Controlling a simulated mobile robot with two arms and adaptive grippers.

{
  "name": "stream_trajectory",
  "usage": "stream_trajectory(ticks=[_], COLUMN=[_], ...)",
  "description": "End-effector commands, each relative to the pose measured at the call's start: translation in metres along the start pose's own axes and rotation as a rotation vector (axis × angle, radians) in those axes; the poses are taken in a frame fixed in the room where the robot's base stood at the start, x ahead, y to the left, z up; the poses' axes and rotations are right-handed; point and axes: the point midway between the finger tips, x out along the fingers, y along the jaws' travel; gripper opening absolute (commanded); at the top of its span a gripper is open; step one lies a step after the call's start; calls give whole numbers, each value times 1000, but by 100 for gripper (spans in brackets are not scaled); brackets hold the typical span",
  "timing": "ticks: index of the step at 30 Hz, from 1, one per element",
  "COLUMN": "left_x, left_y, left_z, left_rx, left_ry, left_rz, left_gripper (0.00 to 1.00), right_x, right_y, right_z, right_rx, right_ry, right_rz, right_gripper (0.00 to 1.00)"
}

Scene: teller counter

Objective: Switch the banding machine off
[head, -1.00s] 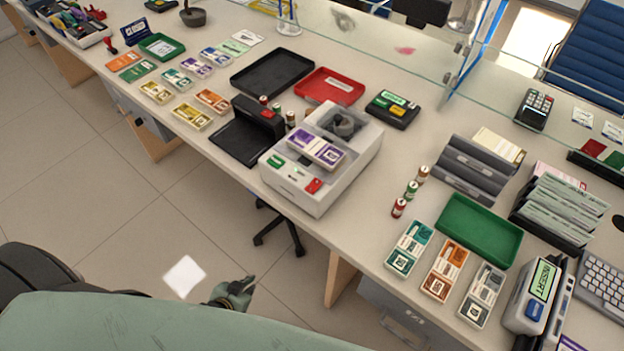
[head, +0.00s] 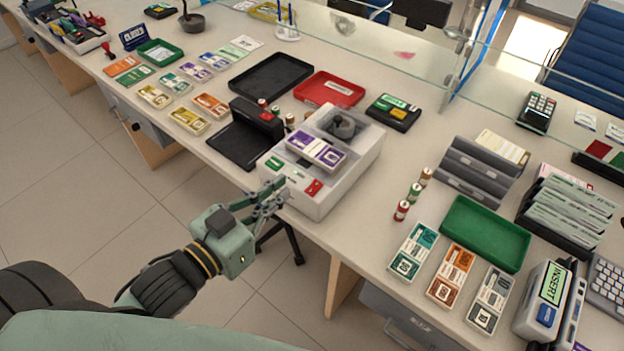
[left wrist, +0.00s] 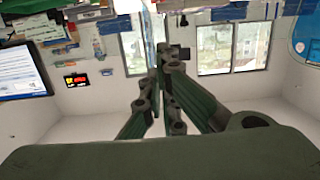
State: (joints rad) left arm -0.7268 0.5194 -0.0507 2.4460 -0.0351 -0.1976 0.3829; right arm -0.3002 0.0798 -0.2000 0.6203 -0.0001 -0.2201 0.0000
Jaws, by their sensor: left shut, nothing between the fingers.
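The white banding machine (head: 330,205) stands at the front edge of the counter, with a purple-and-white banded bundle (head: 316,151) on top. Its front panel has a red button (head: 314,187) at right and a green button (head: 274,163) at left. My left gripper (head: 275,194) is in front of the machine's front left, its fingers shut and empty. In the picture its tips overlap the machine's lower front; I cannot tell if they touch. In the left wrist view the shut fingers (left wrist: 168,62) show, but the machine does not. My right gripper is not in view.
A black device (head: 247,135) sits left of the machine, with a black tray (head: 270,76) and red tray (head: 329,90) behind. Small rolls (head: 414,193), a green tray (head: 485,233) and bundles (head: 450,275) lie right. A glass screen (head: 470,60) runs along the back.

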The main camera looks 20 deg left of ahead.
Motion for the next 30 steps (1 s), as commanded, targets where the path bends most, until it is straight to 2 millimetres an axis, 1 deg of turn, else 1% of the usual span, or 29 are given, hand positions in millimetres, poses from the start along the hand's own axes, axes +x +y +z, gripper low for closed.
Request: stream_trajectory(ticks=[9,14,17,20,30], left_x=[1,11,24,40,103], left_y=[0,-1,-1,-1,-1], left_z=[0,-1,-2,-3,-3], left_rx=[1,1,2,2,2], left_ry=[1,2,3,3,3], left_rz=[0,-2,-1,-2,-1], left_gripper=[0,0,0,0,0], right_x=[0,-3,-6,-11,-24], right_y=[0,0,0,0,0], right_z=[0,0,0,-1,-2], right_rx=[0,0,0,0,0], right_ry=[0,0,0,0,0], right_rz=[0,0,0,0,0], right_gripper=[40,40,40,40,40])
